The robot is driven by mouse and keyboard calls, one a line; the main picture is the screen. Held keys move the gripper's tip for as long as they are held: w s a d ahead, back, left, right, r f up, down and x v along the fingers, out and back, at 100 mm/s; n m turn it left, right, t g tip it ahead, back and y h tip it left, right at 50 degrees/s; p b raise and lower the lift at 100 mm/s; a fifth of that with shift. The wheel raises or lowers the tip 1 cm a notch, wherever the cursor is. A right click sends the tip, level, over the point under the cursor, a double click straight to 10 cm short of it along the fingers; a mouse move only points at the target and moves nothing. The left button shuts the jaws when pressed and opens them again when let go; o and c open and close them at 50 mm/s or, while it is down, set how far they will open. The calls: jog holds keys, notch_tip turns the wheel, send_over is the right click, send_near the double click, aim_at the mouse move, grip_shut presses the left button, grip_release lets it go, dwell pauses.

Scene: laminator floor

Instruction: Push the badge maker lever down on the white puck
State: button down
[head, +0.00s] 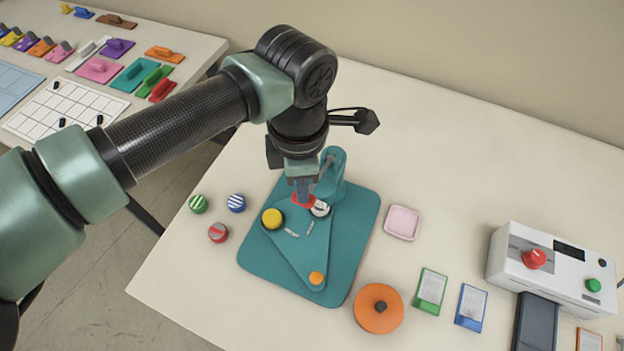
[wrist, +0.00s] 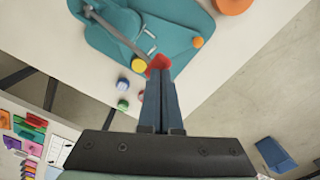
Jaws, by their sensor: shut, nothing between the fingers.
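The badge maker has a teal base (head: 350,260), a teal press column (head: 333,168) and a triangular plate. Its grey lever (wrist: 122,43) slopes from the column to a red end (head: 303,201), also in the wrist view (wrist: 158,63). My gripper (head: 302,193) is shut and empty, fingers pointing down, tips at the red end; it shows in the wrist view (wrist: 160,75). They appear to touch it. The white puck (head: 321,209) sits on the plate beside the column, partly hidden by the lever end. How far down the lever is, I cannot tell.
On the plate are a yellow puck (head: 272,219) and an orange puck (head: 316,278). Green, blue-striped and red pucks lie left of the base. A pink tray (head: 402,222), an orange disc (head: 378,308) and a white machine (head: 550,268) stand to the right.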

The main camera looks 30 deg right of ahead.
notch_tip(320, 180, down, 8)
jog(key=b, duration=0.7)
jog(key=shift+r, duration=0.2)
dwell(0.5)
jog(key=shift+r, duration=0.15)
jog(key=shift+r+p, duration=3)
jog(key=shift+r, duration=2.4)
